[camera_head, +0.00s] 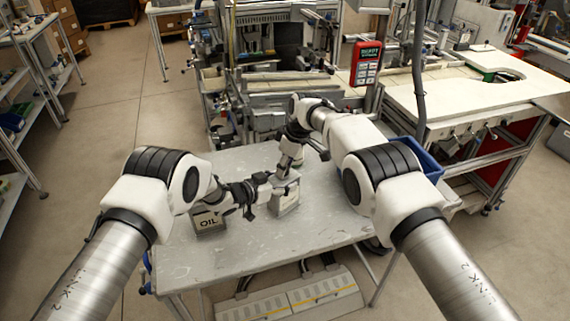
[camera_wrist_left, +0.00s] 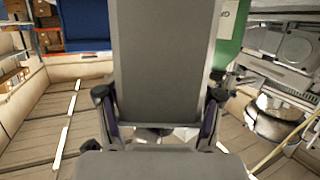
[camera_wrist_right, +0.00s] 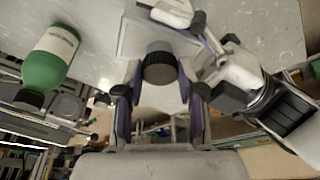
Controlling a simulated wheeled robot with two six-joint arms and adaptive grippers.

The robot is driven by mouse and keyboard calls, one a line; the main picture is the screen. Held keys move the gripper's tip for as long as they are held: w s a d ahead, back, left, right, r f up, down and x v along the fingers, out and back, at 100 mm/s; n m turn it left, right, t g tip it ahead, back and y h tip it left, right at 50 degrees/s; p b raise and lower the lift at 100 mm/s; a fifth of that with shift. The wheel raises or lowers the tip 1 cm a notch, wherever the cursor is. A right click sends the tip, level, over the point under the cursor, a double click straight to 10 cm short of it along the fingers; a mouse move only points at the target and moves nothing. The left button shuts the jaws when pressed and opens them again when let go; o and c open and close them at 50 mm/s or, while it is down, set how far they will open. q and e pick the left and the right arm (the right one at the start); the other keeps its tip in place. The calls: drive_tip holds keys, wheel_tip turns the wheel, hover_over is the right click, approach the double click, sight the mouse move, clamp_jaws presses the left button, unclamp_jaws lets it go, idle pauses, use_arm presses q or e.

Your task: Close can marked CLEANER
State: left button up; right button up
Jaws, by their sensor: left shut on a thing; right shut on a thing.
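A pale grey can (camera_head: 286,199) stands on the grey table (camera_head: 240,252); its marking is not readable. My left gripper (camera_head: 270,184) is shut on the can's body, whose grey side (camera_wrist_left: 165,55) fills the middle of the left wrist view. My right gripper (camera_head: 290,166) is above the can, pointing down. In the right wrist view its fingers are shut on a dark round cap (camera_wrist_right: 160,66), with the can's top (camera_wrist_right: 133,40) behind it. I cannot tell whether the cap is seated on the can. A second can marked OIL (camera_head: 208,220) stands left of it.
A green bottle with a white label (camera_wrist_right: 50,58) is close by in the right wrist view. A blue bin (camera_head: 420,158) is at the table's right. Machine frames stand behind the table. The table's front is clear.

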use_arm(q)
clamp_jaws()
use_arm(e)
drive_tip(key=shift+f, duration=0.35)
drive_tip(key=m, duration=0.3)
drive_tip(key=shift+s+t, duration=0.1)
drive_tip(key=shift+t, duration=0.2)
use_arm(q)
drive_tip(key=shift+f, duration=0.1)
use_arm(e)
drive_tip(key=m, duration=0.2)
drive_tip(key=m+h, duration=0.1)
drive_tip(key=m, duration=0.2)
drive_tip(key=shift+s+a+t+h, duration=0.1)
drive_tip(key=shift+a+t+h, duration=0.1)
drive_tip(key=shift+t+h, duration=0.15)
drive_tip(key=m+h, duration=0.1)
drive_tip(key=m, duration=0.3)
drive_tip(key=shift+a+f+m, duration=0.1)
drive_tip(key=shift+a+m, duration=0.05)
drive_tip(key=shift+m, duration=0.15)
use_arm(q)
drive_tip(key=shift+s, duration=0.1)
use_arm(e)
drive_tip(key=m+h, duration=0.1)
drive_tip(key=m, duration=0.2)
drive_tip(key=shift+m, duration=0.3)
drive_tip(key=o, duration=0.7)
